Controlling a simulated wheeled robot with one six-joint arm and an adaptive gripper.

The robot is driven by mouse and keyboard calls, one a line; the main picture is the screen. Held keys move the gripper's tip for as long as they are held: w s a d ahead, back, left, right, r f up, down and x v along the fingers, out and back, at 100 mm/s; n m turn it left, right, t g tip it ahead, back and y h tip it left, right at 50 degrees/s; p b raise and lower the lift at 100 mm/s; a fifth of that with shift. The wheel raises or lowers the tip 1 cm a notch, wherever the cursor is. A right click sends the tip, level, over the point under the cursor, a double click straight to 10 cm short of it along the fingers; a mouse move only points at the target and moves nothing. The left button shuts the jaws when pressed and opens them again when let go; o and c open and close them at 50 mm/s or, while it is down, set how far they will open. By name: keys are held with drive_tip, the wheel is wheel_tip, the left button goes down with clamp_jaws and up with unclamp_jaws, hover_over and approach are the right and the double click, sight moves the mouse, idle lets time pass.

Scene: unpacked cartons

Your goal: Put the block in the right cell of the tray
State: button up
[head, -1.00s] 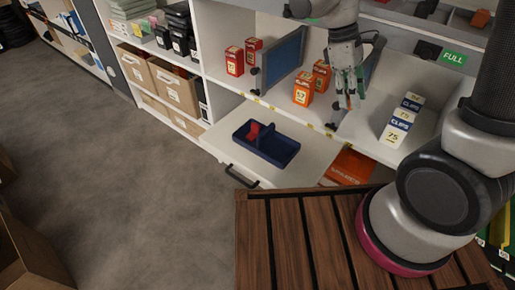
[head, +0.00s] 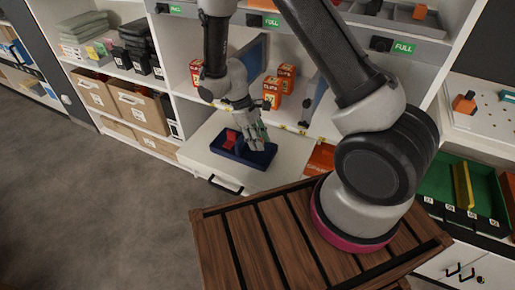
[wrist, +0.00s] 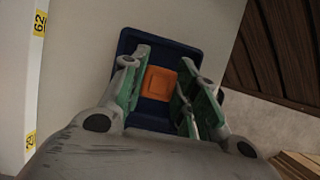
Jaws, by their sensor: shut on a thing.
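The dark blue two-cell tray (head: 236,159) sits on the pulled-out white board. A red piece (head: 231,138) shows at its left cell. My gripper (head: 257,145) points down over the tray's right cell. In the wrist view, my gripper (wrist: 160,88) is shut on an orange block (wrist: 159,82), with a green-lined finger on each side. The blue tray (wrist: 165,40) shows behind and around the block. The block is hidden by the fingers in the head view. I cannot tell whether it touches the tray floor.
Orange boxes (head: 272,94) and a blue upright divider (head: 252,56) stand on the shelf behind the tray. A dark handle (head: 226,186) is on the board's front. The wooden slatted top (head: 240,235) is close in front. The board left of the tray is clear.

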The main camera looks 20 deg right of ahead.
drive_tip(key=shift+f, duration=1.95)
drive_tip(key=shift+f, duration=0.1)
drive_tip(key=o, duration=0.8)
drive_tip(key=shift+o, duration=0.2)
